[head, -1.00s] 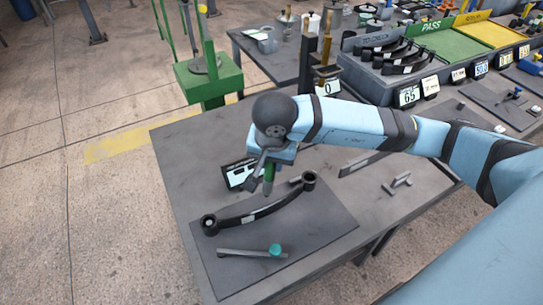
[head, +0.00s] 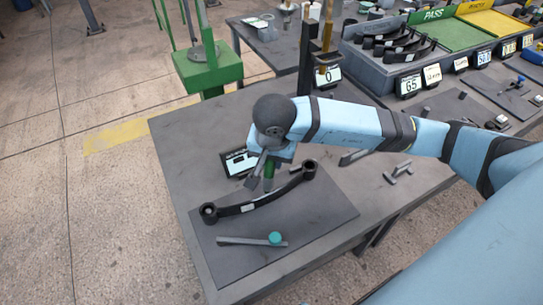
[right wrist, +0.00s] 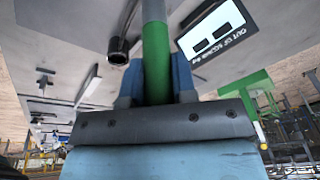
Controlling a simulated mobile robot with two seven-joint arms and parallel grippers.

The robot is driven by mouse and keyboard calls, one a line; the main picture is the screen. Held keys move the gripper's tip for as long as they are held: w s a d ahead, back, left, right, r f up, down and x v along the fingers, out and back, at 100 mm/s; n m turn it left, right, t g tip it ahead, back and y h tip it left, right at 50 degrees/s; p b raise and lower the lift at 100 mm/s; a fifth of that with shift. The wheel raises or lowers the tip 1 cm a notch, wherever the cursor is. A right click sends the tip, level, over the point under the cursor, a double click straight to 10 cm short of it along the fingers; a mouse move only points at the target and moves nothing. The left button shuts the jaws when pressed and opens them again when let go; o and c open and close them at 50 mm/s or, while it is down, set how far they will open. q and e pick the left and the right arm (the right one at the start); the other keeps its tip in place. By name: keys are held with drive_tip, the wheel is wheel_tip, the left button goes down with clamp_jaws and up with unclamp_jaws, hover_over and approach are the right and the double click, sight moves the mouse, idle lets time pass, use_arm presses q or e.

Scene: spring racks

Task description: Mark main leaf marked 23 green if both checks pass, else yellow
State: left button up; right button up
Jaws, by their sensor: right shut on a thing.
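The main leaf (head: 240,208) is a dark curved spring bar with a round eye at each end and a small pale label. It lies on a dark mat (head: 318,222) on the near bench. My right gripper (head: 268,168) is over the leaf's middle, shut on a green marker (right wrist: 155,55). The marker points down, and its lower end is at or just above the leaf; contact cannot be told. In the right wrist view one dark eye of the leaf (right wrist: 118,50) shows beside the marker. The number 23 is not readable. My left gripper is not in view.
A teal-ended tool (head: 275,239) lies on the mat in front of the leaf. A small display (head: 238,162) stands behind it. A green stand (head: 207,68) is at the back. A rack with a green PASS bay (head: 440,38) and a yellow bay (head: 492,24) is at the upper right.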

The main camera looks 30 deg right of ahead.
drive_tip(key=shift+f+b, duration=0.55)
idle(0.5)
drive_tip(key=shift+s+b, duration=0.1)
drive_tip(key=shift+b, duration=0.3)
idle(1.7)
drive_tip(key=shift+w+d+p+v, duration=0.1)
drive_tip(key=shift+w+p+v, duration=0.25)
drive_tip(key=shift+v, duration=0.8)
drive_tip(key=shift+w+d+p+v, duration=0.1)
drive_tip(key=shift+p+v, duration=0.45)
drive_tip(key=shift+v, duration=0.55)
drive_tip(key=shift+w+d+p+v, duration=0.1)
drive_tip(key=shift+w+p+v, duration=0.25)
drive_tip(key=shift+v, duration=0.8)
drive_tip(key=shift+r, duration=0.2)
